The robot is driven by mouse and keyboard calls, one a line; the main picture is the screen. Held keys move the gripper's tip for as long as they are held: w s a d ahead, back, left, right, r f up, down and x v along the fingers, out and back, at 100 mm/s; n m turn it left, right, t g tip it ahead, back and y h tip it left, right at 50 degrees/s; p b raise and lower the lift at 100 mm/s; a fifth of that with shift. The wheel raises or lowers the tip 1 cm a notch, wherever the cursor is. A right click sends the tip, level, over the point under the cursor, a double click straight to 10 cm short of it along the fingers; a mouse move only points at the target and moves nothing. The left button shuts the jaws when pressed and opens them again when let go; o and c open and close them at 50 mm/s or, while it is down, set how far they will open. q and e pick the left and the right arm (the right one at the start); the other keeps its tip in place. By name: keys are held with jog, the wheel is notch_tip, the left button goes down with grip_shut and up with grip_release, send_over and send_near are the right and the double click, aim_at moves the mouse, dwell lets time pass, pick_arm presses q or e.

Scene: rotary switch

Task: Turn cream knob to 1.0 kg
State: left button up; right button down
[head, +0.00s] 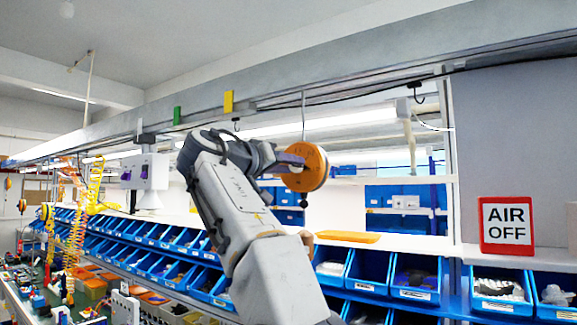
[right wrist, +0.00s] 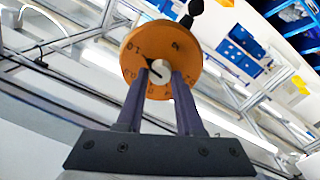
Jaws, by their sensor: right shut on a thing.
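An orange round tool balancer (head: 318,167) hangs from the overhead rail. In the right wrist view its round face (right wrist: 138,50) shows dark scale marks around a small cream knob (right wrist: 161,68). A black pointer by the knob points to the left side of the scale; most numbers are too small to read surely. My right gripper (head: 294,160) reaches up to the balancer. In the right wrist view its two dark fingers (right wrist: 163,76) are shut on the knob, one on each side. The fingers cover the lower part of the face. My left gripper is not in view.
Overhead rail (head: 250,105) runs above the balancer. Blue parts bins (head: 368,272) line the shelf below. A red-framed AIR OFF sign (head: 506,226) stands at the right. A white box (head: 146,172) hangs on the left. Space just right of the balancer looks free.

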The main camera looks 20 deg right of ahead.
jog(key=shift+f+m, duration=0.15)
jog(key=shift+m, duration=0.15)
jog(key=c, duration=0.5)
grip_release()
jog(key=shift+c, duration=0.2)
jog(key=b+v, duration=0.1)
jog(key=v, duration=0.9)
jog(key=shift+a, duration=0.2)
jog(key=shift+s, duration=0.1)
